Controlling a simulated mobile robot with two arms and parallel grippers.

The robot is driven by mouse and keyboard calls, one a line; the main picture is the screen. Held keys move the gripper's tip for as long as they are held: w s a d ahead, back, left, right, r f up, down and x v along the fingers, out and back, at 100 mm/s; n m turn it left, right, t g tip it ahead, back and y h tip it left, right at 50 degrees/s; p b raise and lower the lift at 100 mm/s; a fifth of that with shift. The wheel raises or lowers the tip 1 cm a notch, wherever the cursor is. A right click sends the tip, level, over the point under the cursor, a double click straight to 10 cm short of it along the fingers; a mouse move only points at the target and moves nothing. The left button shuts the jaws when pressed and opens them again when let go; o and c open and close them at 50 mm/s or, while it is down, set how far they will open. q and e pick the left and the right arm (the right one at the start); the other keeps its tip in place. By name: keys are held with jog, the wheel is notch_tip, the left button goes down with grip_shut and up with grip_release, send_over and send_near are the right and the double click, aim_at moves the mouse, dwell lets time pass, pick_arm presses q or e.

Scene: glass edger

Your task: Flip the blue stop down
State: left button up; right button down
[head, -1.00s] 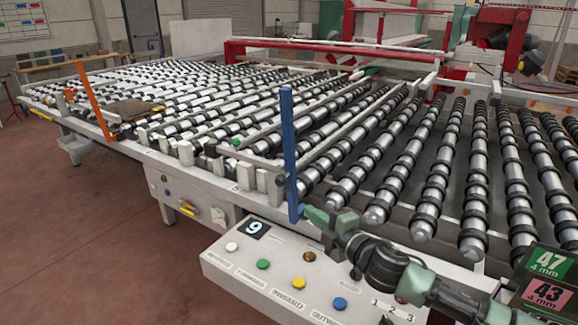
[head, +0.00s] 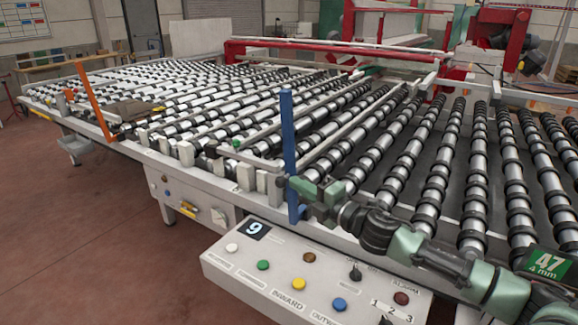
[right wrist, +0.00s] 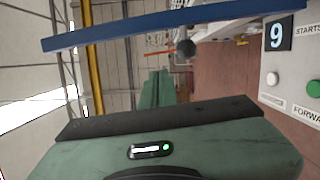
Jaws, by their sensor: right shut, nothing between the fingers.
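The blue stop (head: 288,135) is a flat bar standing upright at the front edge of the roller table, above the control panel. It also shows in the right wrist view (right wrist: 170,28), running across the top of the picture. My right gripper (head: 299,187) is shut and empty. Its tip is at the lower part of the stop, on its right side; I cannot tell whether it touches. My left gripper is not in view.
The control panel (head: 250,272) with coloured buttons and a "9" display sits below. The roller table (head: 180,165) spreads behind the stop. An orange upright bar (head: 92,100) stands at the far left.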

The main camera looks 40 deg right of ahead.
aim_at(286, 183)
jog(key=w+p, duration=0.1)
jog(key=w, duration=0.1)
jog(key=w+d+p, duration=0.1)
jog(key=w, duration=0.2)
jog(key=w+p, duration=0.1)
jog(key=w, duration=0.2)
jog(key=shift+d+r+p, duration=0.15)
jog(key=shift+r+p, duration=0.15)
jog(key=shift+r, duration=0.05)
jog(key=shift+w+d, duration=0.2)
jog(key=shift+d, duration=0.45)
